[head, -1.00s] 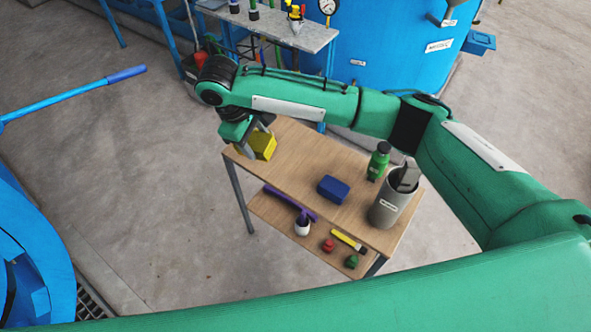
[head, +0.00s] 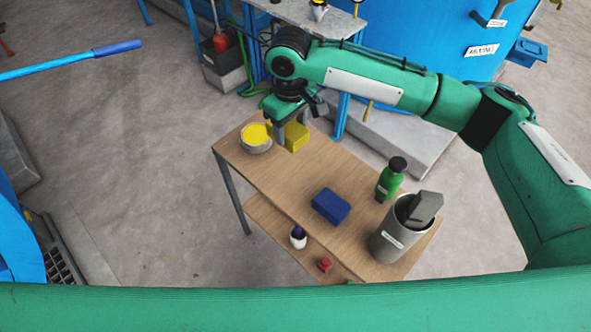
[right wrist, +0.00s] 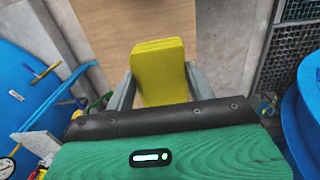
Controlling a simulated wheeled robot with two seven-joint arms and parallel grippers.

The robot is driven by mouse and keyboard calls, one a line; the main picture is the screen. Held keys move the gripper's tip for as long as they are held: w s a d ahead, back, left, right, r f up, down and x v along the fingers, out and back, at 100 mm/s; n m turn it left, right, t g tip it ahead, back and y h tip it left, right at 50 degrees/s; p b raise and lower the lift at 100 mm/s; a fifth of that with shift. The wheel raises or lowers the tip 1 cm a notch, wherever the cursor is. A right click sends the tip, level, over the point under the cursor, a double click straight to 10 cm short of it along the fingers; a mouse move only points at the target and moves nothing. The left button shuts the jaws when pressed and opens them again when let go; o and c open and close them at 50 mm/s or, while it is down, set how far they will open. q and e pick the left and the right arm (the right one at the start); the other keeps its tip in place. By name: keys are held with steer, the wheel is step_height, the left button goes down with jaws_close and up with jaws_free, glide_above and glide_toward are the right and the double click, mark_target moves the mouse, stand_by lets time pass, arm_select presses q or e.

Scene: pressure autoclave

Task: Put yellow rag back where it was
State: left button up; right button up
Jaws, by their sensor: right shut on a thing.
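The yellow rag (head: 296,137) is a folded yellow block at the back left of the small wooden table (head: 300,178). My right gripper (head: 290,127) points down and is shut on the rag. In the right wrist view, the rag (right wrist: 160,72) sits between both fingers of the gripper (right wrist: 160,88), with the wooden tabletop beyond it. I cannot tell whether the rag touches the tabletop. My left gripper is not in view.
A bowl of yellow stuff (head: 256,138) stands just left of the rag. A blue folded block (head: 331,206), a green bottle (head: 389,180) and a grey container (head: 398,236) stand towards the right. The tabletop between rag and blue block is clear.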

step_height(320, 180, down, 13)
steer(key=shift+f+p, duration=0.1)
steer(key=shift+p, duration=0.4)
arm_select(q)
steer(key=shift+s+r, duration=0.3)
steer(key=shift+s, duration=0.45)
arm_select(e)
steer(key=shift+f, duration=2.2)
steer(key=o, duration=0.9)
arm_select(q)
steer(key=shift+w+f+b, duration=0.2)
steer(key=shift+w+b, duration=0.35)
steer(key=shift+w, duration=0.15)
arm_select(e)
steer(key=shift+r, duration=6.05)
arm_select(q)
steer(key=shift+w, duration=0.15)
